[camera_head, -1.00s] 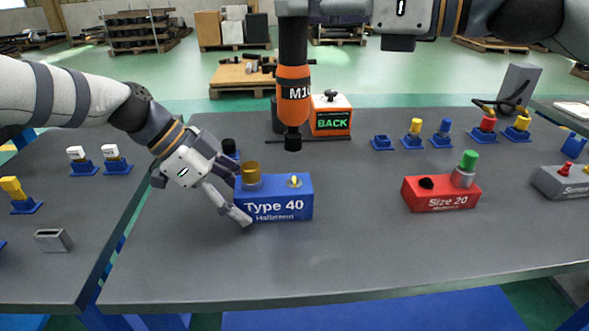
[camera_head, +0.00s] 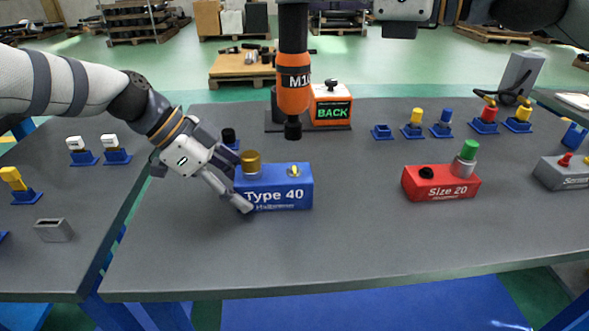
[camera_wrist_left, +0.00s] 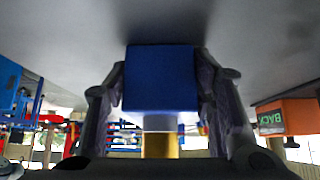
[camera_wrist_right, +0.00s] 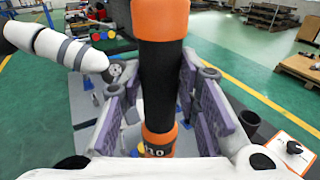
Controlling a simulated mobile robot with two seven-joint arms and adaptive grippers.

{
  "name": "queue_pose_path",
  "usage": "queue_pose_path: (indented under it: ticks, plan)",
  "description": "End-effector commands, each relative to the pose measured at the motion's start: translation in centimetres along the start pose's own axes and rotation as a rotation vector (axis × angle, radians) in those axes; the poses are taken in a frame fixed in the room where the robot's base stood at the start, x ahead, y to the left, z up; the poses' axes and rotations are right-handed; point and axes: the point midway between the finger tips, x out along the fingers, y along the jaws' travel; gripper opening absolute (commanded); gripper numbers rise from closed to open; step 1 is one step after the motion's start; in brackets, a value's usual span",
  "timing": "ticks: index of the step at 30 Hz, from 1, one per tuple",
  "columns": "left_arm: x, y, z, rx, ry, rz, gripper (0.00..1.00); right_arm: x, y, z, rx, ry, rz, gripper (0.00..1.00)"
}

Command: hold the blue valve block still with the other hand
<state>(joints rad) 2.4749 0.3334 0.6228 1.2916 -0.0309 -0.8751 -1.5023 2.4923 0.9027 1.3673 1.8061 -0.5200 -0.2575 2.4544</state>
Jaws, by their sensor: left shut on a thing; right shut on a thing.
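The blue valve block (camera_head: 280,200), marked "Type 40", sits on the dark grey table with a brass fitting (camera_head: 251,162) and a small yellowish part (camera_head: 294,170) on top. My left gripper (camera_head: 240,185) is shut on its left end. The left wrist view shows the blue block (camera_wrist_left: 160,78) between both fingers. My right gripper (camera_wrist_right: 158,115) is shut on an orange and black tool (camera_wrist_right: 160,40). In the head view this tool (camera_head: 293,80) hangs upright behind the block and appears clear of it. My right fingers are out of the head view.
A red "Size 20" block (camera_head: 441,188) with a green-topped fitting stands to the right, a grey block (camera_head: 565,177) beyond it. An orange "BACK" box (camera_head: 332,110) and several small blue stands are behind. Front of table is clear.

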Motion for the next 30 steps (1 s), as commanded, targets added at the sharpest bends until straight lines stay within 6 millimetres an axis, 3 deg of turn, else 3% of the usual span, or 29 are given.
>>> queue_pose_path:
  ticks: [10,22,30]
  plan:
    - [-0.1,0.0,-0.1,0.000,0.001,-0.002,0.12,0.0,-0.1,0.1,-0.002,-0.005,0.004,0.00]
    - [-0.1,0.0,-0.1,0.000,0.001,-0.002,0.12,0.2,-0.3,-3.6,-0.007,0.001,0.104,0.00]
    - [-0.1,-0.1,-0.1,0.000,0.001,-0.002,0.12,0.2,-0.3,-4.5,-0.012,-0.002,0.134,0.00]
